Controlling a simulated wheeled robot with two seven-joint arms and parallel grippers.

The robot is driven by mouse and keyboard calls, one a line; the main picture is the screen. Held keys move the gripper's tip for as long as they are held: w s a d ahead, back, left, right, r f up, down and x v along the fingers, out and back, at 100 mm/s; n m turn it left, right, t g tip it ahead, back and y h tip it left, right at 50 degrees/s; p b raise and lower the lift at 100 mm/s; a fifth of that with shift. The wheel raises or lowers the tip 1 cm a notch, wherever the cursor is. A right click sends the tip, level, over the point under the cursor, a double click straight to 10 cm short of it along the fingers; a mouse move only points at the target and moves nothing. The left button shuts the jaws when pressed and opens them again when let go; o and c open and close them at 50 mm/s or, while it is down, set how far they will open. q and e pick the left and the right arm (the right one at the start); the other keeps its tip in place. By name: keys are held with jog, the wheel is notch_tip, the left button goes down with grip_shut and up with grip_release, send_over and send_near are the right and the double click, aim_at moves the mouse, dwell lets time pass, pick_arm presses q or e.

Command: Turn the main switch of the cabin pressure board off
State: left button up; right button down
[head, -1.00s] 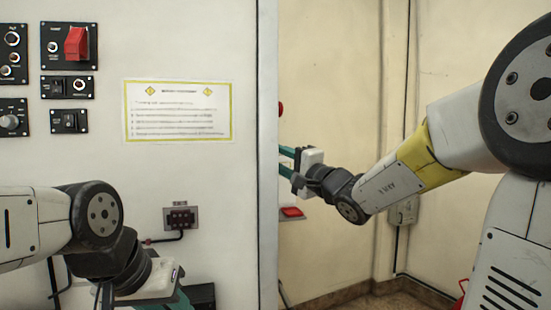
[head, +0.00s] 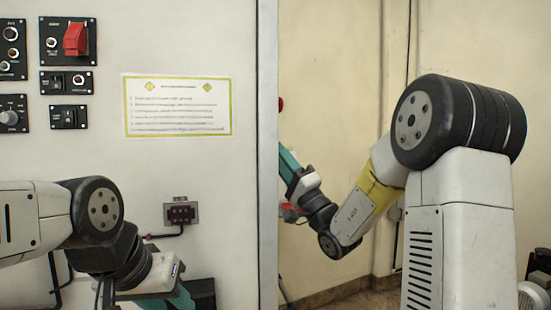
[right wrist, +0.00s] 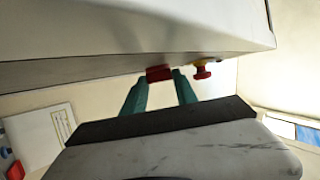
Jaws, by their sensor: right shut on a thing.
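My right gripper (head: 288,160) is at the right side face of the white cabinet in the head view, tilted, its fingertips partly hidden by the cabinet edge. In the right wrist view its two teal fingers (right wrist: 163,82) are around a red switch handle (right wrist: 158,73) on the cabinet side, and are shut on it. I take this handle for the main switch; no label is legible. My left gripper (head: 180,298) is low in front of the cabinet front, cut by the bottom edge; its jaw opening cannot be made out.
A red mushroom button with a yellow base (right wrist: 203,70) sits close beside the right fingers. A red part (head: 291,210) shows just below the right gripper. The cabinet front carries a red guarded switch (head: 76,39), small black panels, a notice (head: 178,105) and a socket (head: 181,213).

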jog(key=shift+a+f, duration=0.15)
jog(key=shift+a, duration=0.05)
jog(key=c, duration=1)
grip_release()
jog(key=shift+o, duration=0.2)
jog(key=shift+d, duration=0.1)
jog(key=v, duration=0.7)
jog(key=shift+s+d+f, duration=0.15)
jog(key=shift+s+f, duration=0.05)
jog(key=shift+s, duration=0.05)
jog(key=shift+d, duration=0.1)
